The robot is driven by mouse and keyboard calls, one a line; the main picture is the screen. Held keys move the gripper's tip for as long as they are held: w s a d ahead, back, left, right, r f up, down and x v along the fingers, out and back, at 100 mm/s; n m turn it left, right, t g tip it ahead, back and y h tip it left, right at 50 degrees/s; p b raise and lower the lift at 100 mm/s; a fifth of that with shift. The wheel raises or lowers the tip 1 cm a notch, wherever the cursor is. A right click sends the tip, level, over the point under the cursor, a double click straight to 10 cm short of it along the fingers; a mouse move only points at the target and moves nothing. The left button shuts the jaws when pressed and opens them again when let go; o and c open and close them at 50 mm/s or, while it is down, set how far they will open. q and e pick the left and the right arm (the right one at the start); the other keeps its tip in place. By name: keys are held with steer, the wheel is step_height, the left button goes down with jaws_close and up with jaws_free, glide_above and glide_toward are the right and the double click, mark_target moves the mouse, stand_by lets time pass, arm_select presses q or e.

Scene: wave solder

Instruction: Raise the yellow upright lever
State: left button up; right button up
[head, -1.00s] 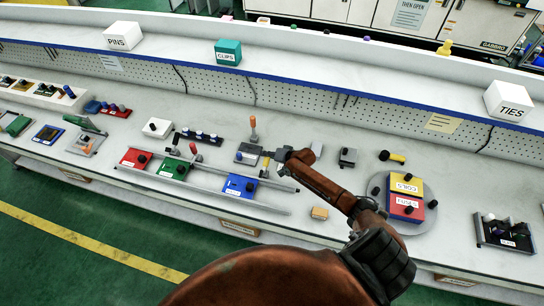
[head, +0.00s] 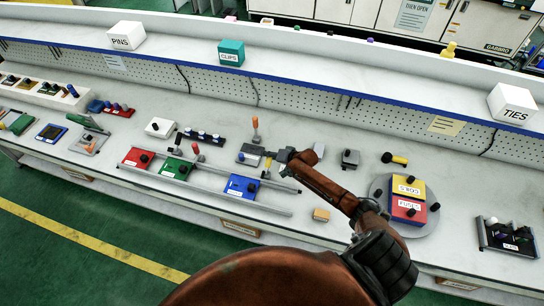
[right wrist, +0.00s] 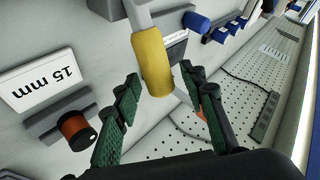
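The yellow upright lever (head: 267,168) stands on the bench near the middle of the head view, partly hidden by my gripper. In the right wrist view its yellow grip (right wrist: 153,62) hangs on a grey shaft, at the mouth between my fingers. My right gripper (right wrist: 161,80) is open, with a green-padded finger on each side of the grip and gaps showing. In the head view my right gripper (head: 276,154) is small, beside the lever. My left gripper is not in view.
An orange-handled lever (head: 255,124) stands just behind, and a red-handled lever (head: 195,149) to the left. An orange-brown knob (right wrist: 76,130) and a "15 mm" label (right wrist: 42,80) are close to my left finger in the wrist view.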

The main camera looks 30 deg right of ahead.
steer(key=v, duration=1.2)
